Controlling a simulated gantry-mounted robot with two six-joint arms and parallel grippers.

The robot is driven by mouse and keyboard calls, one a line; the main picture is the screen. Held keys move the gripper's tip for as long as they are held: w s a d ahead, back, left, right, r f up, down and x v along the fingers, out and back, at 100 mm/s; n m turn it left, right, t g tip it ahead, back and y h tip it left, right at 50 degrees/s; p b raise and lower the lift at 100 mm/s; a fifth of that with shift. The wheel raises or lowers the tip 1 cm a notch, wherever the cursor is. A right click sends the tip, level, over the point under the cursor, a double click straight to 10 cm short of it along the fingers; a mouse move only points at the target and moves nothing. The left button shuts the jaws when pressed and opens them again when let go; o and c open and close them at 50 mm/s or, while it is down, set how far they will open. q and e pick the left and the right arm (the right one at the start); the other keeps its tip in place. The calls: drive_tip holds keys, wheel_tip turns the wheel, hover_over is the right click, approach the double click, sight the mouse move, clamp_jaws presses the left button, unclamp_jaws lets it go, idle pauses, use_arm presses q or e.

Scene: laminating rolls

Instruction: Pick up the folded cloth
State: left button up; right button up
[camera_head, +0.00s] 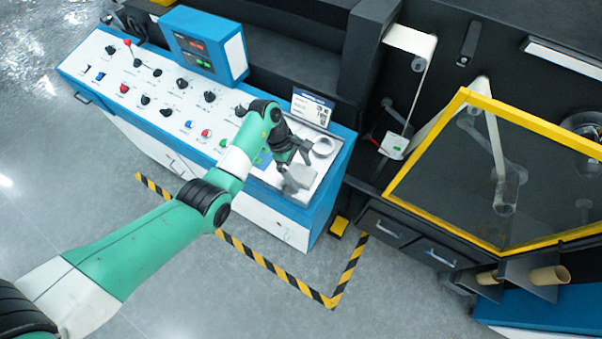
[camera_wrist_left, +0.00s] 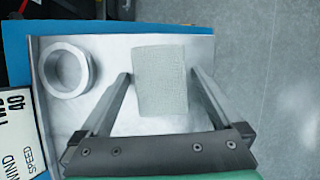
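The folded cloth (camera_wrist_left: 160,80) is a small light grey rectangle on a metal tray (camera_wrist_left: 110,122) in the left wrist view. In the head view the cloth (camera_head: 299,178) lies at the right end of the console, partly hidden by my gripper. My left gripper (camera_head: 291,163) is over it from above. In the left wrist view my left gripper (camera_wrist_left: 160,77) is open, with one finger on each side of the cloth. A gap shows between the cloth and the left finger; the right finger is close to its edge. My right gripper is not in view.
A small sign (camera_head: 312,106) stands behind the tray. The console (camera_head: 150,98) has several knobs and buttons. A yellow-framed guard (camera_head: 425,145) stands to the right. The floor in front is clear.

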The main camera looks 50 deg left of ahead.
sight(297, 173)
use_arm(q)
drive_tip(key=c, duration=1.1)
drive_tip(key=shift+r, duration=0.35)
drive_tip(key=r, duration=0.1)
drive_tip(key=r+p, duration=0.1)
drive_tip(key=r, duration=0.2)
drive_tip(key=shift+s+a+r+p, duration=0.2)
drive_tip(key=shift+s+p, duration=0.2)
drive_tip(key=s+a+r+p, duration=0.1)
drive_tip(key=s+r+p, duration=0.1)
drive_tip(key=s+p, duration=0.2)
drive_tip(key=s+a+r+p, duration=0.1)
drive_tip(key=s+r+p, duration=0.2)
drive_tip(key=s+p, duration=0.1)
drive_tip(key=s+a+r+p, duration=0.2)
drive_tip(key=s+r+p, duration=0.1)
drive_tip(key=p, duration=0.3)
drive_tip(key=shift+s+r, duration=0.15)
drive_tip(key=shift+s, duration=0.65)
